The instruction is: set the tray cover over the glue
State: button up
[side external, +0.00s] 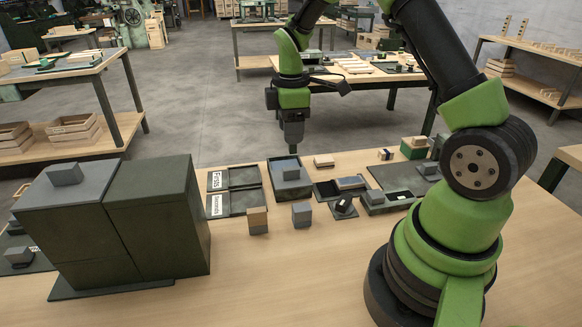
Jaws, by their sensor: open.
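My gripper (292,147) points down just above a dark open-topped box (290,189) in the middle of the table, seen from behind my arm's side. Its jaws are open, and the fingertips are small and dark at this distance. A grey-blue block with a smaller knob-like top (290,173) sits in or on that box, right under my gripper. I cannot tell whether it is the tray cover, or whether the gripper touches it. I cannot make out which item is the glue. A low dark tray (376,208) to the right holds a grey block (375,197).
Two labelled flat trays (243,177) lie left of the box. A wood-and-grey block (257,220) and a grey block (301,215) stand in front. Large dark bins (150,225) stand at the left. A green box (413,150) is at the back right. The front table middle is clear.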

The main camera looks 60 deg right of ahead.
aim_at(291, 168)
notch_tip(291, 168, down, 10)
jog(key=shift+f, duration=0.1)
dwell(0.4)
jog(key=shift+c, duration=0.3)
